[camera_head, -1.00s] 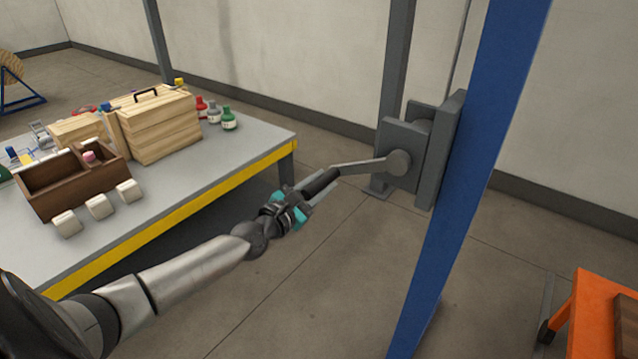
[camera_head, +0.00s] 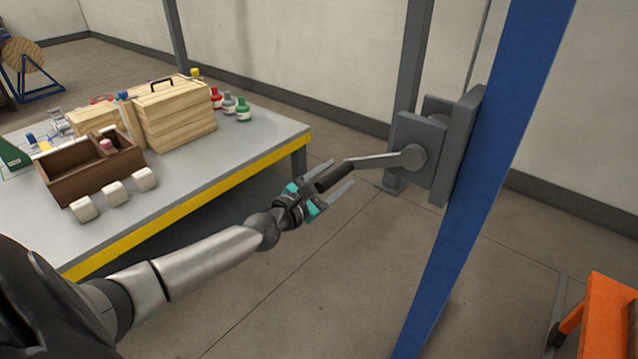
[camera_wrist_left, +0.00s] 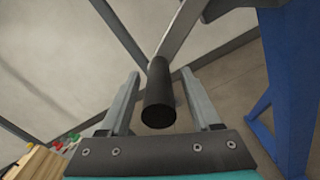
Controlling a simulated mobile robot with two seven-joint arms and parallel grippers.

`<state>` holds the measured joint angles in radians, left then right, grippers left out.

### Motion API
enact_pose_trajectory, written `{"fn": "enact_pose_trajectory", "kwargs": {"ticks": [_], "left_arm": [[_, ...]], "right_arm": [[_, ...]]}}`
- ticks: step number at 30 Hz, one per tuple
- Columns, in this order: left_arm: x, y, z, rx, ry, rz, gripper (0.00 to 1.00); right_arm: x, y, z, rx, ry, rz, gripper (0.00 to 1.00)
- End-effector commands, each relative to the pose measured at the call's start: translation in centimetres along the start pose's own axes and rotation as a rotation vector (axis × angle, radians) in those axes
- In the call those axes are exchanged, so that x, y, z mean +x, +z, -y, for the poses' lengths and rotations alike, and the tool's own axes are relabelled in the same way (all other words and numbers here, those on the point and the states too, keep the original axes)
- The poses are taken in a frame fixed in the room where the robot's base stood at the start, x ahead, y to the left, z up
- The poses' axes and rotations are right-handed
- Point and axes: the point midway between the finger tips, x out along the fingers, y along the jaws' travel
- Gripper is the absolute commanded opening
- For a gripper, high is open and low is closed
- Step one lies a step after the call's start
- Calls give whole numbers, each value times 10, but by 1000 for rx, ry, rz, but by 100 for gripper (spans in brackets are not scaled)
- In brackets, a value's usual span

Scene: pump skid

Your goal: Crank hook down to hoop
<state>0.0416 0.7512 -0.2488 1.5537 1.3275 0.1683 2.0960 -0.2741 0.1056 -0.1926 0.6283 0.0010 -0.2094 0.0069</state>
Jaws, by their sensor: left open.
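The crank is a grey winch housing (camera_head: 420,150) on the blue post (camera_head: 490,170), with a metal arm (camera_head: 375,160) pointing left to a black handle grip (camera_head: 334,177). My left gripper (camera_head: 335,180) is open, its fingers on either side of the black grip. In the left wrist view the grip (camera_wrist_left: 160,95) lies between the two spread fingers (camera_wrist_left: 163,95), with gaps on both sides. A thin cable (camera_head: 478,45) runs up from the winch. The hook and the hoop are not in view. My right gripper is not in view.
A grey table with a yellow edge (camera_head: 200,188) stands at left, bearing a wooden box (camera_head: 175,118), a brown open tray (camera_head: 75,185) and several bottles. An orange cart (camera_head: 610,315) is at lower right. The floor below the crank is clear.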

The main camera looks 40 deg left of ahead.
Motion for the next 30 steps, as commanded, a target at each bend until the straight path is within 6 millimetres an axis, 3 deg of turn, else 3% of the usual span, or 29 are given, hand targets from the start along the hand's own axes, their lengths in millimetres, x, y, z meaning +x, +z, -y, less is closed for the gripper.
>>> {"fn": "enact_pose_trajectory", "kwargs": {"ticks": [30], "left_arm": [[-125, 0, 1, 1, -4, -3, 64]], "right_arm": [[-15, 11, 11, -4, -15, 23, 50]]}}
